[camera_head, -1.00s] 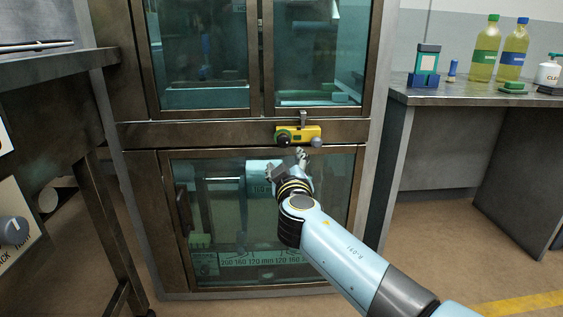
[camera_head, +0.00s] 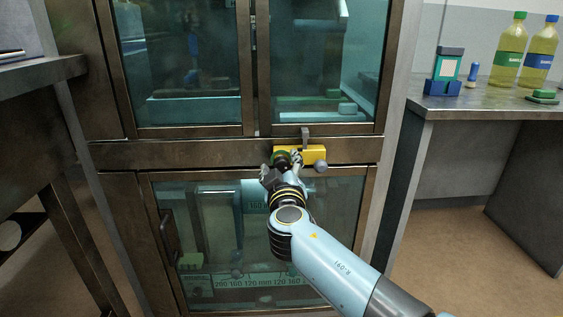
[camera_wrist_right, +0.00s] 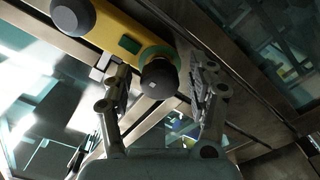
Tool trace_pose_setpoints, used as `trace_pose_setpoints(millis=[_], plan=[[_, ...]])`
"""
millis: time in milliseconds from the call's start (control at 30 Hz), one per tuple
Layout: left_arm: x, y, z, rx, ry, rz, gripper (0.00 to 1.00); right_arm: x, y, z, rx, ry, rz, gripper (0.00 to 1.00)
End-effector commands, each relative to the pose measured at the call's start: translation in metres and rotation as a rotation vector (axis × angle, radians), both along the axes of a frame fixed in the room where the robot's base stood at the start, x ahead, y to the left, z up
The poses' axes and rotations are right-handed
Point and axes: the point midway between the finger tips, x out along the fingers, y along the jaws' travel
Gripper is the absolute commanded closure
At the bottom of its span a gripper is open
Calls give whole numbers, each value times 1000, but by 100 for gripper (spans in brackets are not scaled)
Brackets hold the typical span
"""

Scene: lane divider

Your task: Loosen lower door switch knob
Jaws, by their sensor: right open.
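The yellow switch box (camera_head: 313,153) sits on the metal rail between the upper and lower cabinet doors. Its dark round knob (camera_wrist_right: 158,80) with a green ring shows in the right wrist view, and a grey knob (camera_head: 320,168) is at its other end. My right gripper (camera_head: 282,165) is open at the box's left end, with its fingers to either side of the dark knob in the wrist view. I cannot tell whether the fingers touch it. In the head view the gripper partly hides this knob. My left gripper is not in view.
The lower glass door (camera_head: 215,225) has a dark handle (camera_head: 168,235) at its left. A grey latch piece (camera_head: 305,137) stands above the switch box. A bench (camera_head: 470,108) with bottles is on the right, and another metal bench (camera_head: 40,72) is on the left.

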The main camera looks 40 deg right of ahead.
Motion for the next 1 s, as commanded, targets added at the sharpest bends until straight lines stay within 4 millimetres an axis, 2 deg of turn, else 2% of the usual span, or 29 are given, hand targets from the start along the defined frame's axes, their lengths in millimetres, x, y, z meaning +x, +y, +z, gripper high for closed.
trace_pose_setpoints(millis=[133,567,1000], plan=[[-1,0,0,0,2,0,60,0,0,0,0,0,0,43],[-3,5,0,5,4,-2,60,0,0,0,0,1,1,98],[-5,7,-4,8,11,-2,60,0,0,-2,-89,55,1,98]])
